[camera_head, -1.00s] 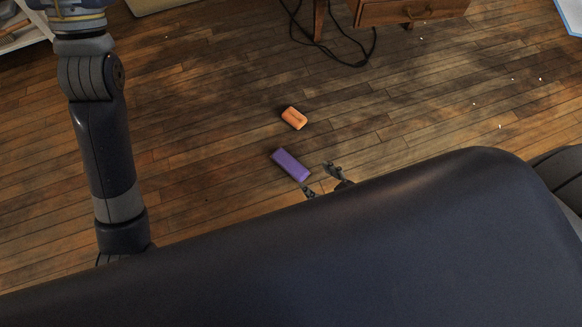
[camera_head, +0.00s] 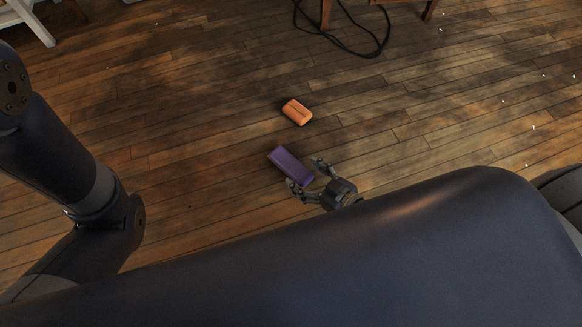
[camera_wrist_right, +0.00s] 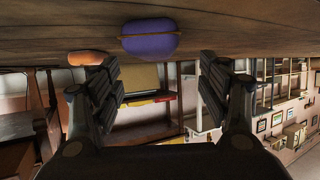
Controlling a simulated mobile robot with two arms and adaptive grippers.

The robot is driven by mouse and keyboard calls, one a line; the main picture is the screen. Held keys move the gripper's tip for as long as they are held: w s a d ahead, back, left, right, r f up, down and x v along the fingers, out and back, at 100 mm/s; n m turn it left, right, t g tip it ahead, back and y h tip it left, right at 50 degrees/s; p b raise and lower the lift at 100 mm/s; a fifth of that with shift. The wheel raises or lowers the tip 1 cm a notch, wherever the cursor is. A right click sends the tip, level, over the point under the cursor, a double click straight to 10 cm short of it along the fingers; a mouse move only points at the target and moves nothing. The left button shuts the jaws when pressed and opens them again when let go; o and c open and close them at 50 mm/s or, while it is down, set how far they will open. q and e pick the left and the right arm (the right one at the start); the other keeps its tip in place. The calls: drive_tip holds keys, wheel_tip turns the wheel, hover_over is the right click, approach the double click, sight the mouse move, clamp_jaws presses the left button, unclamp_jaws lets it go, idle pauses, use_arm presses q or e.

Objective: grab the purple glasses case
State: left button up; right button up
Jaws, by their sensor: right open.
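The purple glasses case (camera_head: 287,163) lies on the wooden floor in the middle of the head view. My right gripper (camera_head: 304,175) is open, with its fingertips at the near right end of the case. One finger shows beside each side of that end; I cannot tell whether they touch it. In the right wrist view the case (camera_wrist_right: 149,38) shows end-on near the top, between and beyond the open fingers (camera_wrist_right: 160,80). My left arm comes in at the left of the head view, but its gripper is out of view.
An orange case-like object (camera_head: 297,112) lies on the floor just beyond the purple case. A black cable (camera_head: 345,42) lies by wooden furniture legs at the top. My dark body fills the bottom. The floor around the case is otherwise clear.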

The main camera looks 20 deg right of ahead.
sight(292, 165)
drive_tip(key=b+x, duration=0.2)
drive_tip(key=x, duration=0.1)
drive_tip(key=b+x, duration=0.1)
drive_tip(key=x, duration=0.1)
drive_tip(key=shift+w+d+f, duration=0.2)
drive_tip(key=shift+w, duration=0.1)
drive_tip(key=shift+w+a, duration=0.1)
drive_tip(key=shift+w, duration=0.05)
drive_tip(key=c, duration=1.2)
